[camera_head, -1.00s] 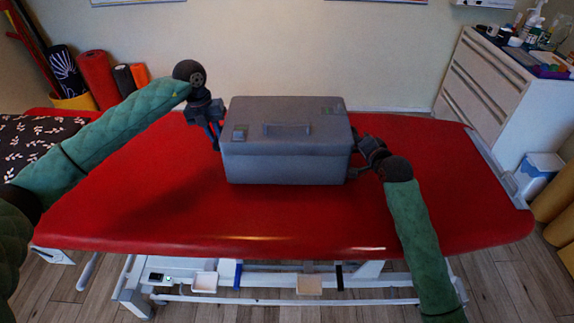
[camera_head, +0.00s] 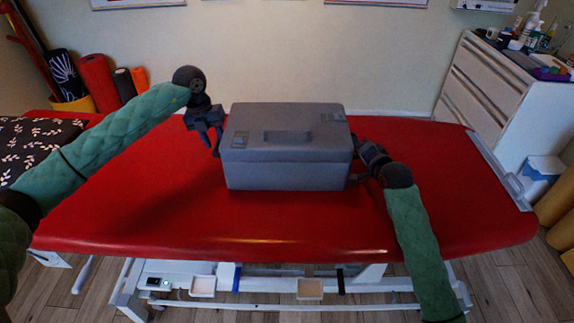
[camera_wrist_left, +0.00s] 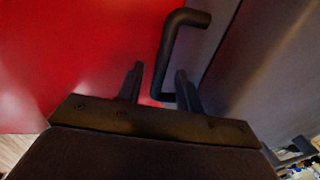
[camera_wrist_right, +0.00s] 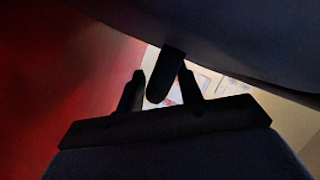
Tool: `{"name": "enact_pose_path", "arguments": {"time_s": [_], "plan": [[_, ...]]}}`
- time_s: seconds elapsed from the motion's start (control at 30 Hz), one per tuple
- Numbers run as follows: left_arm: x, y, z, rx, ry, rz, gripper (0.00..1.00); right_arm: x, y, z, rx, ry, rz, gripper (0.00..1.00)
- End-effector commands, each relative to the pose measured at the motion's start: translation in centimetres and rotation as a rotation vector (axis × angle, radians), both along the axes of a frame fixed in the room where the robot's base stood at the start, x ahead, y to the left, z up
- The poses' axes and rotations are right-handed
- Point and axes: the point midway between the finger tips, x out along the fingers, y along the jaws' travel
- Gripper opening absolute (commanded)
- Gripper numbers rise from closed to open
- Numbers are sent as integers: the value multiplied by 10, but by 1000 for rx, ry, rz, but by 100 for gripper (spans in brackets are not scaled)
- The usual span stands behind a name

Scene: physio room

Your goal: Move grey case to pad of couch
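The grey case (camera_head: 285,165) sits upright on the red pad of the couch (camera_head: 140,215), near the middle. Its underside contact is hard to see. My left gripper (camera_head: 215,145) is at the case's left side. In the left wrist view its fingers (camera_wrist_left: 159,88) are apart, with a dark side handle (camera_wrist_left: 170,50) between them and gaps showing. My right gripper (camera_head: 356,168) is at the right side, partly hidden by its wrist. In the right wrist view its fingers (camera_wrist_right: 160,92) are apart around the other handle (camera_wrist_right: 167,72), with a gap on the left.
The red pad is clear in front of the case and to its right. A white drawer unit (camera_head: 495,85) with bottles on top stands at the right. A patterned dark cloth (camera_head: 35,145) and rolled mats (camera_head: 97,80) are at the left.

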Motion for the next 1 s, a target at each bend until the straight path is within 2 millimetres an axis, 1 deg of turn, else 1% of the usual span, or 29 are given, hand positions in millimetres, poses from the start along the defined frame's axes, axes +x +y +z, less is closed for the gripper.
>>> {"name": "enact_pose_path", "arguments": {"time_s": [0.17, 0.4, 0.6, 0.7, 0.87, 1.0], "plan": [[1, 4, 22, 0, -3, 1, 36, 0, 0, 0, 0, -1, 1, 36], [1, 13, 67, 0, -3, 1, 36, 0, 1, 0, 0, 0, 1, 36], [1, 19, 98, 0, -2, 0, 36, 0, 1, 0, 0, 0, 1, 36], [1, 20, 108, 1, -2, 0, 36, 0, 1, 0, 0, 0, 1, 36], [1, 22, 115, 0, 0, 0, 36, -2, 0, 0, 0, 0, 1, 36], [1, 22, 115, 0, 0, 1, 36, -13, -4, 2, 1, 1, 1, 36]]}}
